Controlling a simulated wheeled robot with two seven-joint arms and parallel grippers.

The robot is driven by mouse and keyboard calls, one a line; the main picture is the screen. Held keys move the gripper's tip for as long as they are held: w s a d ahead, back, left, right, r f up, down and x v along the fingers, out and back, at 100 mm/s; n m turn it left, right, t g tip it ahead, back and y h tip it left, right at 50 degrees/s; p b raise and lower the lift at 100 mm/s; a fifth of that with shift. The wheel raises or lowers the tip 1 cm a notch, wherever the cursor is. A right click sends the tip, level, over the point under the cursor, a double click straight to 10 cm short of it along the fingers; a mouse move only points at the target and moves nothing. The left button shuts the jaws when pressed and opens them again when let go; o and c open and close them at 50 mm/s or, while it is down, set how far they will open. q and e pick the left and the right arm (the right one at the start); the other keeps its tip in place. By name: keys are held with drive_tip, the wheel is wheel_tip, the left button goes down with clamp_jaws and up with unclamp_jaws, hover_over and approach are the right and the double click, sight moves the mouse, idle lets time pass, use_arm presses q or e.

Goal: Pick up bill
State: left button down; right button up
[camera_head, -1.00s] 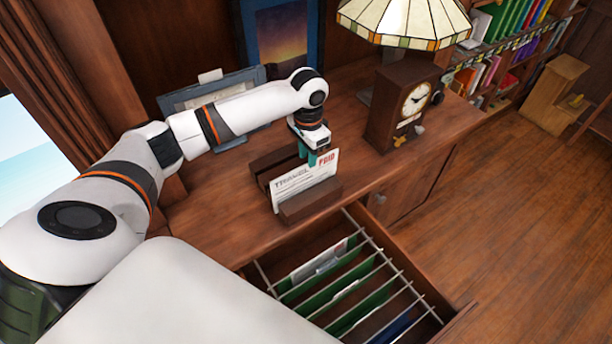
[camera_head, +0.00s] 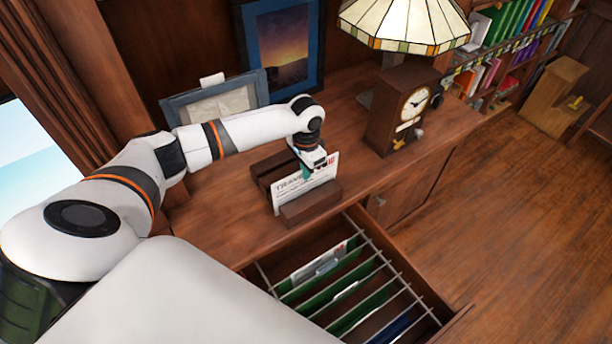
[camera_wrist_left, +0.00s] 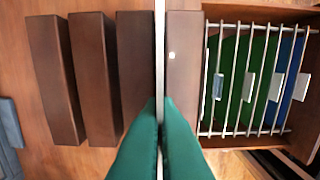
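The bill (camera_head: 291,193) is a white printed sheet standing upright in the front slot of a dark wooden letter holder (camera_head: 311,207) on the cabinet top. My left gripper (camera_head: 306,173) reaches down over its top edge, with a green finger on each side. Part of the bill's red stamp is hidden behind the gripper. In the left wrist view the bill (camera_wrist_left: 159,50) shows edge-on as a thin white strip. The green fingertips (camera_wrist_left: 160,103) close in on it from both sides with no clear gap. My right gripper is not in view.
An open drawer (camera_head: 447,312) with hanging green and blue folders lies below and in front of the holder. A wooden clock (camera_head: 393,110) and a stained-glass lamp (camera_head: 405,22) stand to the right. Picture frames (camera_head: 222,100) lean behind. The cabinet top (camera_head: 215,215) is clear left of the holder.

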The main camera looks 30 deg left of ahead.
use_arm(q)
drive_tip(key=shift+r, duration=0.3)
wheel_tip(320, 180, up, 9)
drive_tip(key=shift+r+b, duration=0.2)
drive_tip(key=shift+b, duration=0.65)
drive_tip(key=shift+d, duration=0.1)
